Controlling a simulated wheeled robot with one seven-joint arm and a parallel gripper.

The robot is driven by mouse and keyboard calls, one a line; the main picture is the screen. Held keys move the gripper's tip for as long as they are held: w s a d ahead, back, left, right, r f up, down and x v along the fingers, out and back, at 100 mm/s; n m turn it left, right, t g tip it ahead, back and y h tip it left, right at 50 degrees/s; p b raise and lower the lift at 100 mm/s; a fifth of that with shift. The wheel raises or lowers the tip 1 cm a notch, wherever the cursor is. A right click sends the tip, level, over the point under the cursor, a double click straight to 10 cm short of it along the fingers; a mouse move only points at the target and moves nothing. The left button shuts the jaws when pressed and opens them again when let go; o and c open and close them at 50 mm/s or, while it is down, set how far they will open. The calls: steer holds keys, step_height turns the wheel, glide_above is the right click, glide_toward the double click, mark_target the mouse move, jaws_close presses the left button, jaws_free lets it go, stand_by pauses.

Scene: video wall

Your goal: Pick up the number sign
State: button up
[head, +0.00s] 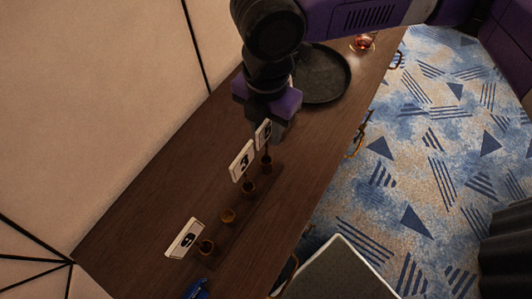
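Three white number signs stand on the dark wooden counter (150,220) in the head view. The nearest sign (175,247) lies to the lower left, and its number is hard to read. The middle sign (235,168) reads 3. The farthest sign (261,141) has a dark digit, too small to read surely. My gripper (272,128), purple and black, points down right by the farthest sign and overlaps its top in the picture. I cannot tell whether they touch. The fingers are too dark and small to show whether they are open or shut.
Several small brown cups (228,216) stand in a row beside the signs. A round black tray (335,82) lies behind my gripper, with a red glass item (362,42) beyond it. A blue object (196,290) sits at the near end. Patterned carpet (420,160) lies right of the counter.

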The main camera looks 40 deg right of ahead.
mark_target(266, 149)
steer(key=shift+f, duration=1.1)
jaws_close()
stand_by(0.6)
